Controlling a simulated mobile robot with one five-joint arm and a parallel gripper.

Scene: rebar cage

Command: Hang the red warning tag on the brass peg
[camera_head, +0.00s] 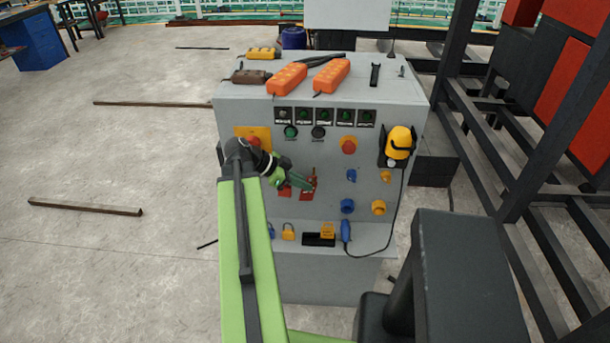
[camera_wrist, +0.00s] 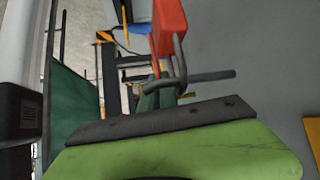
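My gripper (camera_head: 305,185) is at the front of the grey control cabinet, over its left middle part. A small red piece (camera_head: 307,194) shows right beside its fingertips, and another red piece (camera_head: 285,192) shows just left of it. In the wrist view, a red block (camera_wrist: 170,27) with a grey loop is close to a thin grey rod (camera_wrist: 212,76); the loop seems to pass around the rod. I cannot tell whether the block is the warning tag or the rod the brass peg. Green finger parts (camera_wrist: 160,100) partly hide the area, so their opening is unclear.
The cabinet (camera_head: 235,110) carries a red button on a yellow plate (camera_head: 244,132), blue and yellow sockets and a yellow lamp-like unit (camera_head: 400,142). Padlocks (camera_head: 289,232) and a blue plug (camera_head: 346,232) lie on its lower ledge. A dark steel rack stands right.

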